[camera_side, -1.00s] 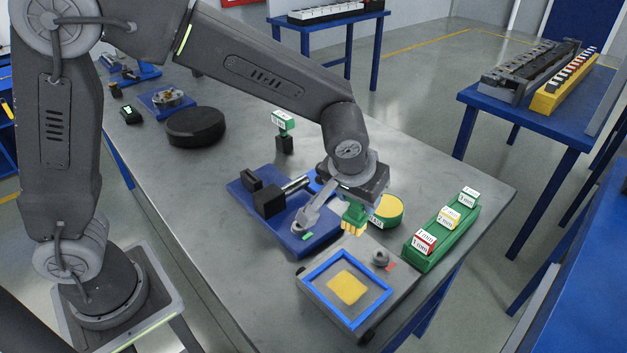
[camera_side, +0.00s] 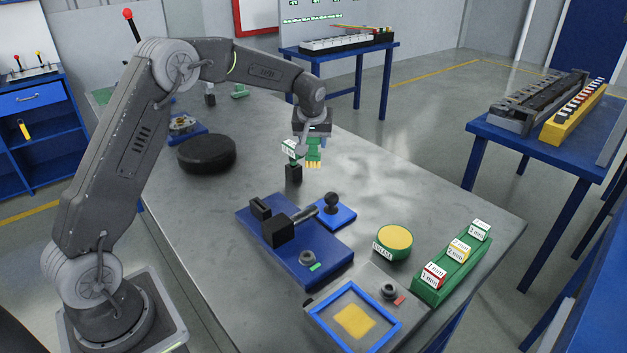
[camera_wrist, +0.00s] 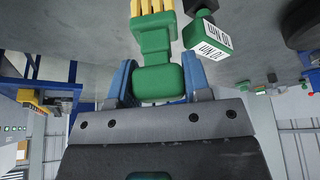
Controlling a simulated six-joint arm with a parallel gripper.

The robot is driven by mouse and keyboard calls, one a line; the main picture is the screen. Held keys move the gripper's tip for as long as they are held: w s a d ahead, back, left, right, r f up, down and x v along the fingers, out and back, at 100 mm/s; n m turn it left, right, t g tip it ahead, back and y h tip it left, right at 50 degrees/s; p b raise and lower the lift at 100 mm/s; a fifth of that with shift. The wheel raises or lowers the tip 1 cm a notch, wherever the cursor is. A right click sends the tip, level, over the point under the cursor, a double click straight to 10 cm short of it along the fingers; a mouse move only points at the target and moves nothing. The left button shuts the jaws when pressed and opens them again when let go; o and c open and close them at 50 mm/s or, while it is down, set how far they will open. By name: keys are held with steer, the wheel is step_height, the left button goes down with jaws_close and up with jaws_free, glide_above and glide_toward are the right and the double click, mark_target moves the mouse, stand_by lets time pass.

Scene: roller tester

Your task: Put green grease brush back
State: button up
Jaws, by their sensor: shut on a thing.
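My gripper (camera_side: 312,140) is shut on the green grease brush (camera_side: 314,152), with its yellow bristles pointing down above the table. In the wrist view the blue fingers of my gripper (camera_wrist: 158,80) clasp the brush's green handle (camera_wrist: 156,62). A small green block with a white label (camera_side: 291,149) sits on a black stand (camera_side: 293,174) just left of the brush; it also shows in the wrist view (camera_wrist: 206,34). A round green grease tin (camera_side: 393,242) with a yellow top stands at the table's right side, well away from the brush.
A blue fixture (camera_side: 310,262) with a black clamp and shaft stands mid-table. Nearer the front are a blue-framed tray (camera_side: 315,308) and a green rack (camera_side: 447,274) of labelled blocks. A black disc (camera_side: 206,153) lies at the left. Table right of the gripper is clear.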

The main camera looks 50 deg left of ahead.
mark_target(314, 167)
step_height(314, 167, down, 8)
steer(key=shift+d+f, duration=0.1)
steer(key=shift+f, duration=0.05)
stand_by(0.3)
steer(key=shift+f, duration=0.15)
steer(key=o, duration=0.6)
steer(key=shift+o, duration=0.2)
